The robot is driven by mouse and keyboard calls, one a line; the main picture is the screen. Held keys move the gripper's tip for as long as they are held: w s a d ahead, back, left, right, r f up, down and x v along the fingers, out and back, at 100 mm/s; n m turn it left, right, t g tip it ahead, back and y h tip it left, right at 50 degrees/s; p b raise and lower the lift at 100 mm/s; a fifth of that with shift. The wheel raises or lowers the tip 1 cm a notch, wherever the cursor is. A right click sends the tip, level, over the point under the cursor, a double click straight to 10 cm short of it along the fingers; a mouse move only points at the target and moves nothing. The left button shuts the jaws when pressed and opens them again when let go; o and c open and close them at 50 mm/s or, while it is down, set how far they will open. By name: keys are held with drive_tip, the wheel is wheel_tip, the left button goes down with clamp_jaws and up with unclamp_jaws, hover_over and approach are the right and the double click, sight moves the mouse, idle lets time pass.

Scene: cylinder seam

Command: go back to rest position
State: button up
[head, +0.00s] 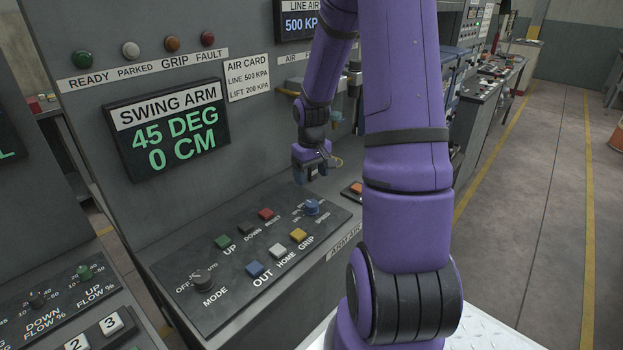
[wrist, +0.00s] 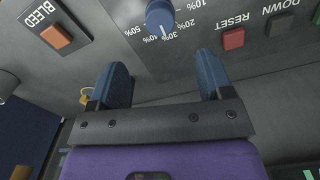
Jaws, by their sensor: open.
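My gripper (head: 312,172) is at the end of my purple arm, in front of the control panel in the head view. In the wrist view its two blue fingers (wrist: 164,84) stand wide apart with nothing between them. A blue speed knob (wrist: 160,17) lies beyond the fingertips, apart from them. The same knob shows in the head view just below the gripper. No rest position is marked in either view.
The swing arm panel (head: 290,272) carries several coloured buttons. A display (head: 170,130) reads 45 DEG, 0 CM. An orange BLEED button (wrist: 56,37) is left of the fingers. Open floor (head: 540,220) lies to the right.

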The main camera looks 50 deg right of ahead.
idle(0.5)
drive_tip(key=s+a+r+n+t+h, duration=0.1)
drive_tip(key=s+a+r, duration=0.1)
drive_tip(key=a+r, duration=0.6)
drive_tip(key=s+a+r+t+h, duration=0.1)
drive_tip(key=s+a+r, duration=0.1)
drive_tip(key=a+r, duration=0.5)
drive_tip(key=s+a+r+t+y, duration=0.1)
drive_tip(key=s+a+r, duration=0.3)
drive_tip(key=s+r, duration=0.2)
drive_tip(key=s+a+r+n+t+y, duration=0.1)
drive_tip(key=s+a+r+t, duration=0.1)
drive_tip(key=s+a+r, duration=0.3)
drive_tip(key=s, duration=0.3)
drive_tip(key=shift+s+r, duration=0.2)
drive_tip(key=shift+r, duration=0.2)
drive_tip(key=shift+w, duration=0.1)
drive_tip(key=shift+c, duration=0.3)
